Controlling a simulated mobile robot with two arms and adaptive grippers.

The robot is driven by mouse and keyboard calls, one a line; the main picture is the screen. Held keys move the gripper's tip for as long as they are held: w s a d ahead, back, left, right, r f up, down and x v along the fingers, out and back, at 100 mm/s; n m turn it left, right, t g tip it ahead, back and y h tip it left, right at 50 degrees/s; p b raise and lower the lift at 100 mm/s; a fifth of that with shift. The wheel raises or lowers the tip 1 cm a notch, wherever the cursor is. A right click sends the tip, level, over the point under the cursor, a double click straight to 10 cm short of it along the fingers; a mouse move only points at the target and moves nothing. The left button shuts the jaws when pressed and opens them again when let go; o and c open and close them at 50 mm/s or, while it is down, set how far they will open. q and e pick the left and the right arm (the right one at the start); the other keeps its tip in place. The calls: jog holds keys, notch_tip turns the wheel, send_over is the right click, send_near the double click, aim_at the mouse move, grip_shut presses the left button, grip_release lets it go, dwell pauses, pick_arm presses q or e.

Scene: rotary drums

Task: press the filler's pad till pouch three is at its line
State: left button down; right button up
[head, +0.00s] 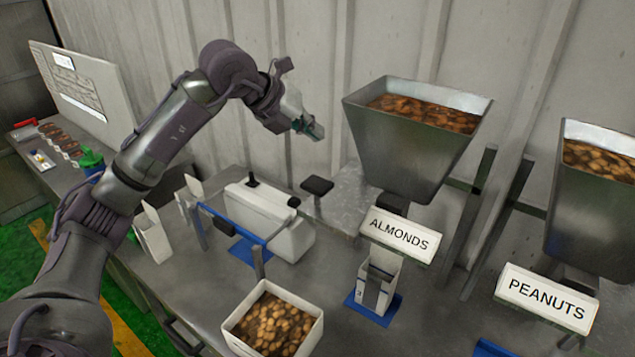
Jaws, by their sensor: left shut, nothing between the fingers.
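The filler's almond hopper (415,145) is a grey metal funnel full of brown nuts, above a sign reading ALMONDS (400,240). A dark flat pad (317,186) stands on a short stem to the left of the hopper. A white pouch marked 3 (377,283) stands upright on a blue base (372,313) below the sign. Its front has a dark strip; I cannot make out its line or fill level. My left gripper (312,131) is shut and empty, up in the air above the pad and apart from it. My right gripper is out of view.
A second hopper (597,210) has a PEANUTS sign (546,298). A white open box of nuts (272,322) stands at the front. A white machine (272,220) with a blue bar stands left of the pad. White pouches (154,236) and a green-capped bottle (91,160) are farther left.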

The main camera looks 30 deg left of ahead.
pick_arm(q)
notch_tip(320, 180, down, 3)
jog(key=shift+w+d+b, duration=0.1)
jog(key=shift+w+b, duration=0.05)
jog(key=shift+b, duration=0.9)
jog(key=b, duration=0.4)
send_over(314, 184)
notch_tip(314, 184, down, 5)
jog(key=shift+r, duration=0.1)
jog(key=shift+f, duration=0.5)
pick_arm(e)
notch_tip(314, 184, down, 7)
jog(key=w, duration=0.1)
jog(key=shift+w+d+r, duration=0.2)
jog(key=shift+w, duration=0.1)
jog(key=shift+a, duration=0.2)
pick_arm(q)
jog(key=shift+f+b, duration=0.45)
jog(key=shift+b, duration=0.2)
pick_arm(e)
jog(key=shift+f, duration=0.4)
